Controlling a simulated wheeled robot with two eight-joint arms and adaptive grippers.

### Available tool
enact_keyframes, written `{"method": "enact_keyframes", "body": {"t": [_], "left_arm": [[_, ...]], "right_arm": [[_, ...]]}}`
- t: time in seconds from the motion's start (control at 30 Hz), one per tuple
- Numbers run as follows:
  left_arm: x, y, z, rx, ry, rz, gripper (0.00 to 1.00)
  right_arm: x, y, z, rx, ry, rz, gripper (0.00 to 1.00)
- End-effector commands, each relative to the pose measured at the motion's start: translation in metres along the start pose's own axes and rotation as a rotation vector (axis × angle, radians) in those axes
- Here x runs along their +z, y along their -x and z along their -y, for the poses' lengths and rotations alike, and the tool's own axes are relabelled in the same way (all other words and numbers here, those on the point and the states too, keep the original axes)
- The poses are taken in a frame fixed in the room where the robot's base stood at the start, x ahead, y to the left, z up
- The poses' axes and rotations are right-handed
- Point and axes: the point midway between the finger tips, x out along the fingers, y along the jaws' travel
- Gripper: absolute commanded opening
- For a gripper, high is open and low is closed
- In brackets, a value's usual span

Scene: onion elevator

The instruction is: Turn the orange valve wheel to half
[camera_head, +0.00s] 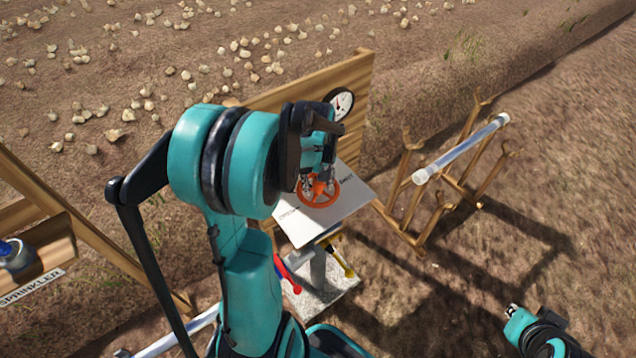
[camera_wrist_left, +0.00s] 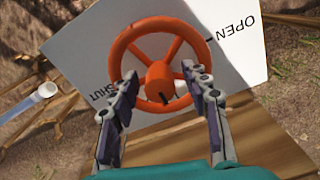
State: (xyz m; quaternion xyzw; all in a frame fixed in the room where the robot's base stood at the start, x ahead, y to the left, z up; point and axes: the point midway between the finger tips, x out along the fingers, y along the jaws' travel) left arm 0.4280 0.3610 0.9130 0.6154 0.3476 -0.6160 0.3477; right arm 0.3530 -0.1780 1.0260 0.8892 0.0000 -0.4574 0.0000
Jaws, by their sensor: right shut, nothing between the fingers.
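The orange valve wheel (camera_head: 318,191) sits on a tilted white plate (camera_head: 345,207) in the head view. In the left wrist view the whole wheel (camera_wrist_left: 159,80) shows, with spokes, a round hub and a small dark mark at the hub's lower edge. The plate (camera_wrist_left: 235,70) reads OPEN at the upper right and SHUT at the lower left. My left gripper (camera_wrist_left: 160,74) is open, its fingers spread on either side of the hub and over the wheel; I cannot tell whether they touch it. My right gripper (camera_head: 512,310) is shut and empty, far from the wheel at the lower right.
A wooden board with a round gauge (camera_head: 341,103) stands behind the plate. Red and yellow handles (camera_head: 341,262) are below it. A wooden rack (camera_head: 430,215) holding a clear tube (camera_head: 460,148) stands right. A SPRINKLER sign (camera_head: 32,287) is at left.

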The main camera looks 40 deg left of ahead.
Motion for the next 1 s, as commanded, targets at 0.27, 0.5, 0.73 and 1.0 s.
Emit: {"method": "enact_keyframes", "body": {"t": [0.27,0.5,0.73,1.0], "left_arm": [[0.000,0.002,0.000,0.000,0.000,-0.001,0.47],[0.000,0.036,0.000,0.000,0.000,-0.001,0.47],[0.000,0.086,0.000,0.000,0.000,0.000,0.47],[0.000,0.118,0.000,0.000,0.000,0.000,0.47]], "right_arm": [[0.000,0.000,0.000,0.000,0.000,0.000,0.00],[0.000,0.000,0.000,0.000,0.000,0.000,0.00],[0.000,0.000,0.000,0.000,0.000,0.000,0.00],[0.000,0.000,0.000,0.000,0.000,0.000,0.00]]}}
